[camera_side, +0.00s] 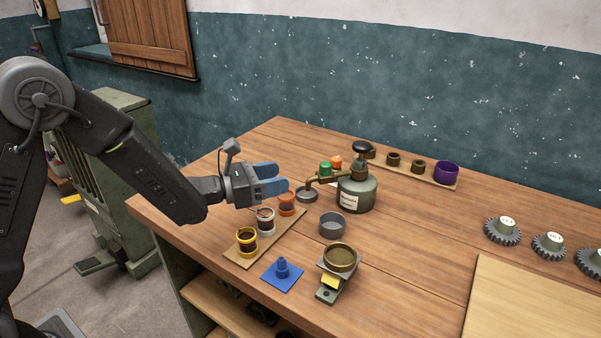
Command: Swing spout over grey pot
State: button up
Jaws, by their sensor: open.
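A grey-green pump bottle (357,194) with a white label and a black knob stands on the wooden bench. Its brass spout (325,181) points left, its tip over or close to a dark grey shallow dish (307,195). A grey pot (332,224) stands in front of the bottle, to its lower left, apart from the spout tip. My gripper (284,178) has blue fingers, open and empty. In the picture it is just left of the spout tip; I cannot tell the exact depth gap.
A wooden strip with yellow, white and orange-rimmed jars (246,239) lies below my gripper. A blue stand (282,273) and a brass bowl on a scale-like base (340,258) stand in front. Green and orange-topped jars are behind the spout. A purple pot (446,173) and gears (502,231) stand right.

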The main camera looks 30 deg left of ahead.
aim_at(322, 164)
jog(key=w+a+r+m+g, duration=0.3)
jog(key=w+r+g, duration=0.1)
jog(key=g, duration=0.2)
jog(key=x, duration=1.3)
jog(key=shift+w, duration=0.15)
jog(key=shift+c, duration=0.2)
grip_shut()
jog(key=shift+d+r+t, duration=0.1)
jog(key=shift+t, duration=0.2)
